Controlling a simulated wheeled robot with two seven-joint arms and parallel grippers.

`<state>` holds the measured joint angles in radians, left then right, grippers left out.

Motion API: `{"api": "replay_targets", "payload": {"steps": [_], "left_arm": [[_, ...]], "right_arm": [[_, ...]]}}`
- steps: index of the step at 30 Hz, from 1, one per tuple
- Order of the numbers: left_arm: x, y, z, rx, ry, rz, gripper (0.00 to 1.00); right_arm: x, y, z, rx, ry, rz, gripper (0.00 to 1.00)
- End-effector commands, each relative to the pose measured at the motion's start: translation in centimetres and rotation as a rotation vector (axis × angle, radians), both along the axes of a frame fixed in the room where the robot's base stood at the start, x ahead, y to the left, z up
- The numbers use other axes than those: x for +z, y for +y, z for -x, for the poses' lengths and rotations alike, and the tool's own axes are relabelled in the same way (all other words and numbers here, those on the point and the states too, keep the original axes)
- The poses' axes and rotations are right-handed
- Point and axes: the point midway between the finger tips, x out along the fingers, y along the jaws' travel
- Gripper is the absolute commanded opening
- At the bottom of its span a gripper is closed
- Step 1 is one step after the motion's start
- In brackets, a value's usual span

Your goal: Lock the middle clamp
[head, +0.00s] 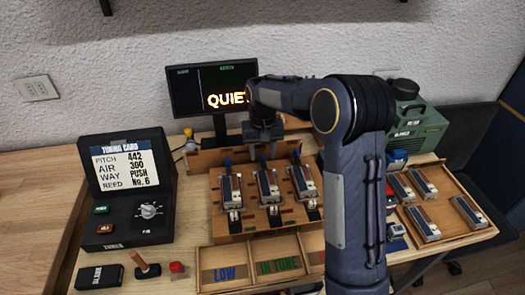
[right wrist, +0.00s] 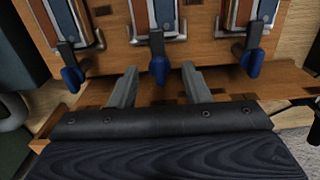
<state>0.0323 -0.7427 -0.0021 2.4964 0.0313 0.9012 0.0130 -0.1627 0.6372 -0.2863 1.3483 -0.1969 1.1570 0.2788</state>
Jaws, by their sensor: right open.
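Three clamps stand in a row on a wooden stand (head: 240,222), each over a metal reed block. The middle clamp (head: 268,184) has a lever with a blue tip at its back end; its blue tip shows in the right wrist view (right wrist: 159,69). The left clamp (head: 231,188) and right clamp (head: 303,182) have like levers, all at a similar angle. My right gripper (head: 263,146) is just behind the middle clamp. In the right wrist view its open fingers (right wrist: 159,72) appear on either side of the middle blue tip; contact cannot be told. My left gripper is out of view.
A black tuning card box (head: 127,190) stands at left and a monitor (head: 195,90) behind. Bins marked LOW (head: 225,272) and IN TUNE (head: 277,267) lie in front. A tray (head: 462,236) of reed blocks and a green machine (head: 420,130) are at right.

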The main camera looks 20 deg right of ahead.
Motion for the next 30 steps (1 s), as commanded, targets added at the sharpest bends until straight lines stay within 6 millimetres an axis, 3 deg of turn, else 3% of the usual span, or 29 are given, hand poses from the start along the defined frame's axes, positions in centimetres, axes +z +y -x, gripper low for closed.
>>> {"api": "replay_targets", "payload": {"steps": [5, 16, 30], "left_arm": [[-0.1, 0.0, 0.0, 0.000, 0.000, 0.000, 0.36], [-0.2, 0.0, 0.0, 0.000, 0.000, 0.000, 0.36], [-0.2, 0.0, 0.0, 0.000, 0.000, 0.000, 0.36]], "right_arm": [[1.0, 0.0, 0.0, 0.001, -0.001, 0.000, 0.43], [6.9, 0.0, -0.1, 0.000, -0.004, 0.000, 0.43], [7.8, 0.0, 0.0, 0.000, 0.000, 0.000, 0.43]]}}
